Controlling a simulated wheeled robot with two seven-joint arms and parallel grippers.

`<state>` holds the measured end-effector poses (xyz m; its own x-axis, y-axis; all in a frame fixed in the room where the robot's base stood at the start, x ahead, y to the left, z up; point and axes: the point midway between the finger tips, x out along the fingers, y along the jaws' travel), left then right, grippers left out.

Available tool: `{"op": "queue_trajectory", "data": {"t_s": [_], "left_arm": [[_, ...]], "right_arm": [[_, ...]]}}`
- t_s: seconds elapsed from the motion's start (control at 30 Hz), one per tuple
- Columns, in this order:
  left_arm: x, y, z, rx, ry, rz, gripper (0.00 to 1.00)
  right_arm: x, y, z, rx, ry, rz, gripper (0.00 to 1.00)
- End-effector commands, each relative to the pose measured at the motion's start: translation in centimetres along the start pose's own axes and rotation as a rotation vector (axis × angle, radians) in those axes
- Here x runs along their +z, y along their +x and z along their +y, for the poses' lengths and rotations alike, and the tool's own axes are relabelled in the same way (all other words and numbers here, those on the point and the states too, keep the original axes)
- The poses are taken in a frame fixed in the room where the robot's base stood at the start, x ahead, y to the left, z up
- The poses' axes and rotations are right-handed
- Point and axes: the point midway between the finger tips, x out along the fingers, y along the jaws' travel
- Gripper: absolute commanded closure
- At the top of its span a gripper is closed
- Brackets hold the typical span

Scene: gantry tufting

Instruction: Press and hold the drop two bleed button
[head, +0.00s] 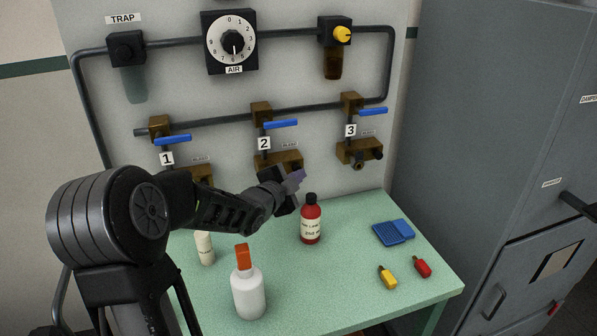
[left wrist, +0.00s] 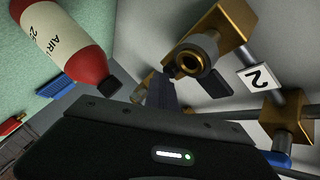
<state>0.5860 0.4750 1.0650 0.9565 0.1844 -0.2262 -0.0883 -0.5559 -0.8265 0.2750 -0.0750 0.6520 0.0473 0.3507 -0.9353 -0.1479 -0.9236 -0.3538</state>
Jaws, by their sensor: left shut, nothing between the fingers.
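Drop two is marked by a white 2 plate (head: 264,143) under a blue lever (head: 281,124). Its brass block (head: 287,157) sits on the wall panel, with a small label above it. In the left wrist view, drop two's brass block (left wrist: 232,22) has a round fitting with a brass ring (left wrist: 188,62) facing out. I cannot clearly tell which part is the bleed button. My left gripper (head: 297,177) is shut and empty, just below and in front of the block's right part. Its dark fingers (left wrist: 162,92) point toward the panel beside the fitting; contact cannot be told. My right gripper is out of view.
A red bottle (head: 311,222) stands close to the right of the gripper. A white bottle with an orange cap (head: 247,284) stands nearer. Drop three's block (head: 358,151) is to the right. Blue pads (head: 393,232) and yellow and red fittings lie on the green table (head: 345,285).

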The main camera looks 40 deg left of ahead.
Motion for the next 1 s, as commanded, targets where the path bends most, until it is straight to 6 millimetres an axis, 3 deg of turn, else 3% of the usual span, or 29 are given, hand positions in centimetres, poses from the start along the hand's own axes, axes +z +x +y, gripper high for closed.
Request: {"op": "queue_trajectory", "data": {"t_s": [1.0], "left_arm": [[-0.9,-1.3,0.9,-0.001,0.0,0.0,1.0]], "right_arm": [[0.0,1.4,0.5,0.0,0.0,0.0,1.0]]}}
